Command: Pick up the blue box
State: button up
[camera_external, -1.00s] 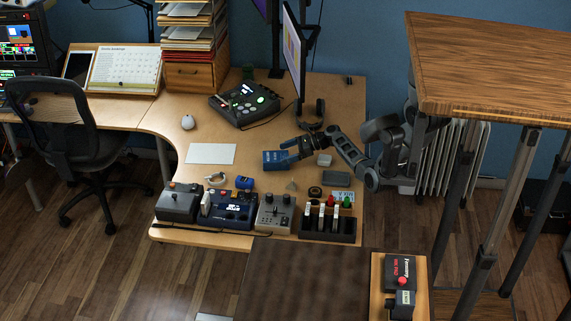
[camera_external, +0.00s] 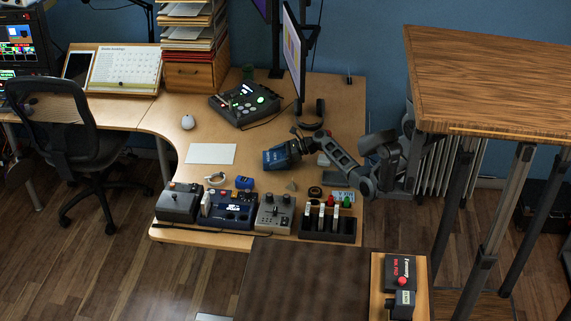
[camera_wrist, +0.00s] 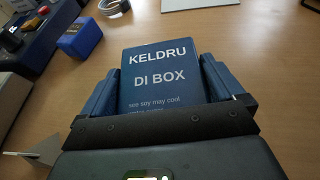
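The blue box (camera_external: 275,158) is lettered "KELDRU DI BOX" in the wrist view (camera_wrist: 162,72). My gripper (camera_external: 288,151) is shut on it, with one finger on each side in the wrist view (camera_wrist: 160,84). In the external view the box is tilted and appears a little above the desk; the gap beneath is hard to judge. Its near end is hidden by the gripper in the wrist view.
A smaller blue object (camera_external: 244,182) lies on the desk (camera_external: 190,145). Several control units, including a grey one (camera_external: 275,213), line the front edge. A white sheet (camera_external: 211,154) lies left, a monitor (camera_external: 293,50) stands behind, and a high wooden top (camera_external: 490,75) is right.

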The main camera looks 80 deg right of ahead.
jog(key=c, duration=0.7)
jog(key=shift+c, duration=0.2)
jog(key=shift+r, duration=0.1)
